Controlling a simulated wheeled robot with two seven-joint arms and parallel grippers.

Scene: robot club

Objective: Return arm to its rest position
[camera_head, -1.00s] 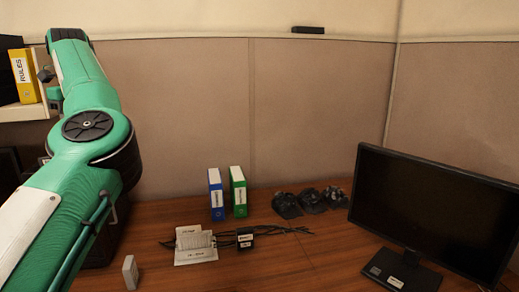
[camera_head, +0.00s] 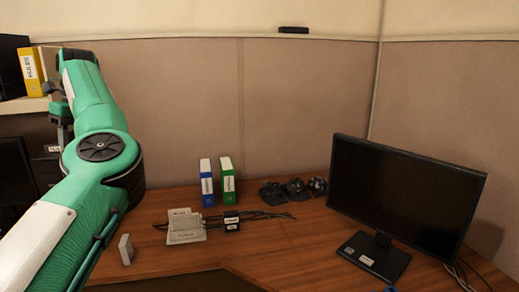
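My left arm (camera_head: 105,150), green and white, comes in from the lower left and reaches up toward the shelf. Its far end bends behind the upper link. Part of what looks like my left gripper (camera_head: 60,108) shows beside the arm, just below a yellow binder marked RULES (camera_head: 34,70). Its fingers are too hidden to tell whether they are open or shut. I cannot tell whether it touches the shelf (camera_head: 22,104). My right arm and gripper are not in view.
The wooden desk (camera_head: 290,240) holds a blue binder (camera_head: 207,182), a green binder (camera_head: 227,180), papers (camera_head: 185,226), dark cables (camera_head: 262,215), several dark items (camera_head: 296,188), a white box (camera_head: 126,249) and a monitor (camera_head: 400,195). A dark screen (camera_head: 14,170) stands behind the arm at left.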

